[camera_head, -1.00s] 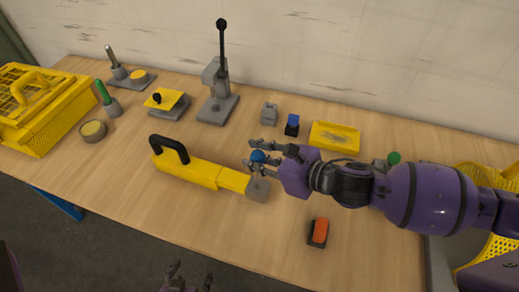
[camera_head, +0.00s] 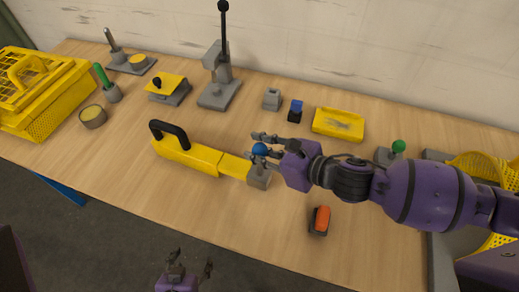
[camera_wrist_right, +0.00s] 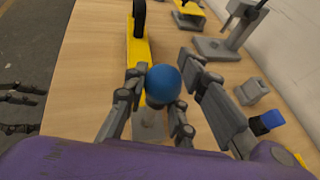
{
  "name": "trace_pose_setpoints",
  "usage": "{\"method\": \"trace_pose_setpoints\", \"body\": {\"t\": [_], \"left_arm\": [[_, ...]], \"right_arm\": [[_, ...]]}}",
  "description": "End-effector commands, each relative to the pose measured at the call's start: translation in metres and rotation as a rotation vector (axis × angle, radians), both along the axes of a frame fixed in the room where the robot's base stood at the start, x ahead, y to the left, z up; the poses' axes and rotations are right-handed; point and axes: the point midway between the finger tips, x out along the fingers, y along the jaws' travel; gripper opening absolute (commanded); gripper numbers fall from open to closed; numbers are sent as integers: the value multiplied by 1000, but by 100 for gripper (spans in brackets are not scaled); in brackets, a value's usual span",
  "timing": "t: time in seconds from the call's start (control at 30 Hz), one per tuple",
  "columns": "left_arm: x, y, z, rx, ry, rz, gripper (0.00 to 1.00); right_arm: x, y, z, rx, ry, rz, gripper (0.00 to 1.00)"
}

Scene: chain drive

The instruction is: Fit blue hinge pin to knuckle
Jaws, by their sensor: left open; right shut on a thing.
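The blue hinge pin shows as a round blue head (camera_head: 260,149), also large in the right wrist view (camera_wrist_right: 163,83). My right gripper (camera_head: 264,148) is shut on it, with fingers on both sides of the head. The knuckle, a grey block (camera_head: 259,177) at the right end of the yellow bar (camera_head: 200,158), lies just below the pin; it also shows in the right wrist view (camera_wrist_right: 149,124). The pin's lower end is hidden, so I cannot tell whether it touches the knuckle. My left gripper (camera_head: 188,266) is open and empty, off the table's front edge.
Behind the right gripper stand a grey block (camera_head: 272,99), a blue-topped block (camera_head: 295,111) and a yellow tray (camera_head: 338,124). An orange-topped piece (camera_head: 320,220) lies in front. A lever press (camera_head: 219,88) stands at the back. The front left tabletop is clear.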

Motion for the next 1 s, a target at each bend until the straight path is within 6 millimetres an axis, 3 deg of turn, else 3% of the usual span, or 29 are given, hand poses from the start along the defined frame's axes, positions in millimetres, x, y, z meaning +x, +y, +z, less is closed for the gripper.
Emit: {"method": "trace_pose_setpoints", "body": {"t": [1.0], "left_arm": [[8,-2,8,-4,-19,4,64]], "right_arm": [[0,0,1,0,-1,0,0]]}}
